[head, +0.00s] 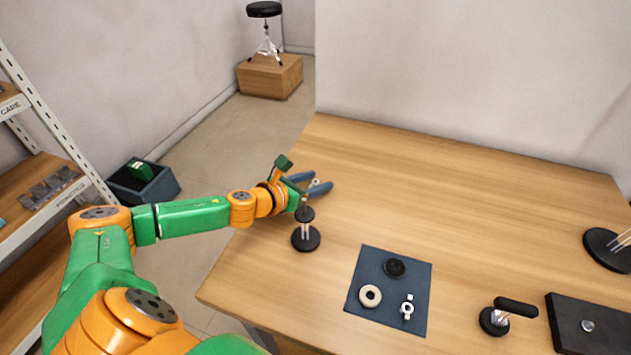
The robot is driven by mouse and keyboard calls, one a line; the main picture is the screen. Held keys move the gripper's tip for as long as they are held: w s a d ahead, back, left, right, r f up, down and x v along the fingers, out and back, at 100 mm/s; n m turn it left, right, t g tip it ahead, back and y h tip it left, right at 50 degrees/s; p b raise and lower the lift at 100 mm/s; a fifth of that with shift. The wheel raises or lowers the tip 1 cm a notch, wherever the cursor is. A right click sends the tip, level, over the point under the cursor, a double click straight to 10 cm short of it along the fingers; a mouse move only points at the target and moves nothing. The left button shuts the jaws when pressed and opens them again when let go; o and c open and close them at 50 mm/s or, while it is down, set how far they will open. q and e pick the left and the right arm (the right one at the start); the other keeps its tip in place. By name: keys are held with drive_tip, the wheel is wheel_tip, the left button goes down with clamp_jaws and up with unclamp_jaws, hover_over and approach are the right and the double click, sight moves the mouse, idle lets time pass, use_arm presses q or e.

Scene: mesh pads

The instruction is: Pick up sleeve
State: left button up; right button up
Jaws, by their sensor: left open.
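No thing here is clearly marked as the sleeve. A small pale piece (315,182) shows between the fingers of my left gripper (313,184), near the table's left edge. On a dark blue mat (391,319) lie a cream ring (370,296), a black round part (394,268) and a small white and metal part (407,307). My right gripper is not in view.
A black-based stand (306,240) stands just below my left gripper. A black-handled piece (494,319), a black box (590,325) and a round black base (604,250) are at the right of the wooden table (480,210). The table's back middle is clear.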

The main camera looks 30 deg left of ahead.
use_arm(q)
clamp_jaws()
idle(0.4)
